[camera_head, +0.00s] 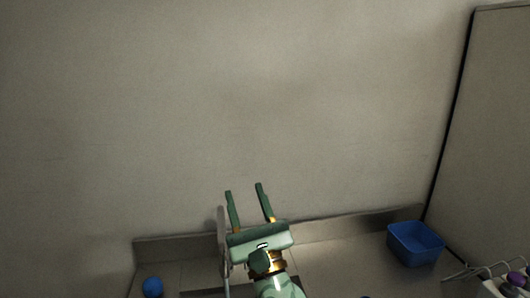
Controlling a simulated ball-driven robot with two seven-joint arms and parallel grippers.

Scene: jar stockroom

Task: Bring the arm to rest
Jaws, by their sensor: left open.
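My left gripper (248,204) is green and shows at the bottom middle of the head view, in front of the grey wall. Its two fingers point up and stand apart, with nothing between them. My left arm comes up from the bottom edge behind it. My right gripper is not in view.
A grey counter (345,262) with a low back ledge runs along the bottom. A blue bin (415,244) stands at its right. A blue round thing (152,287) is at the lower left. A wire rack (484,272) with a purple-topped item (517,279) is at the lower right corner.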

